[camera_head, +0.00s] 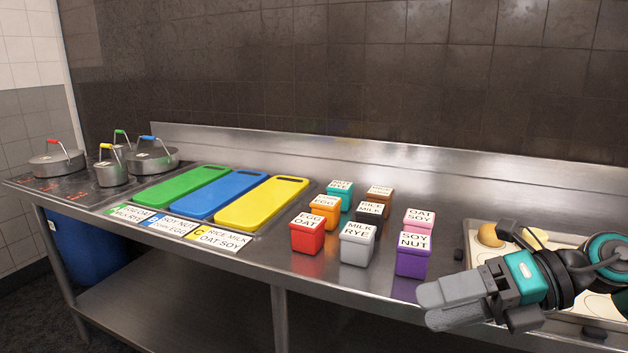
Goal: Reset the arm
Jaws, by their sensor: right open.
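My right gripper (452,303) comes in from the right in the head view. Its grey fingers point left over the front edge of the steel counter (262,262), to the right of the purple box. It is open, with nothing seen between the fingers. My right arm shows behind it with a teal band and black links, and it covers part of a tray (478,236) at the right. My left gripper is not in view.
Several labelled boxes stand mid-counter, including the red box (307,238), grey box (356,248) and purple box (411,261). Green, blue and yellow boards (262,203) lie left of them. Lidded pots (57,163) stand far left. The tray holds round items (490,235).

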